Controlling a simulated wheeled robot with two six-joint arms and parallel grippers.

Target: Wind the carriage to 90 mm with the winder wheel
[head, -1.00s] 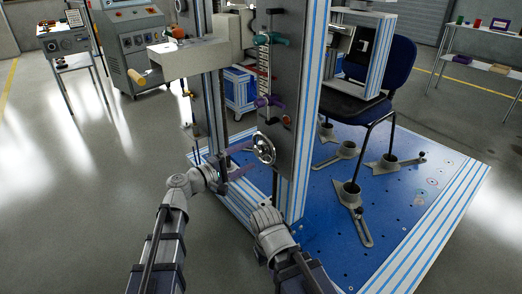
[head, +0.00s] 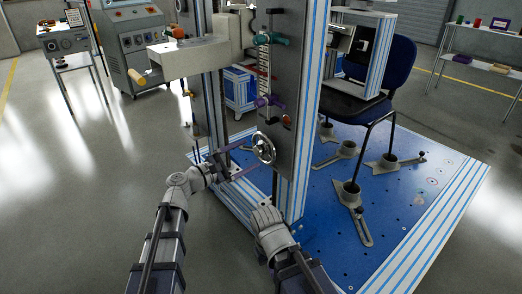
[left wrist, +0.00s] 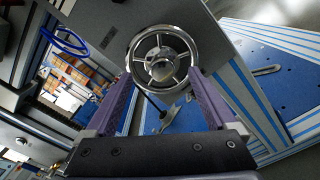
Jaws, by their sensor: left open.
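The winder wheel (head: 264,148) is a shiny spoked handwheel low on the grey column. It also fills the upper middle of the left wrist view (left wrist: 162,58). My left gripper (head: 250,154) is open in front of it, its purple fingers pointing at the wheel. In the left wrist view the fingertips (left wrist: 162,78) lie at either side of the wheel's lower half; contact cannot be told. A pale scale strip (head: 264,70) runs up the column, too small to read. My right arm's end (head: 267,218) is low at the front; its jaws are hidden.
A purple lever (head: 268,101) and a green knob (head: 272,39) are on the column above the wheel. A grey box-like arm (head: 188,57) juts out left. Floor at left is clear.

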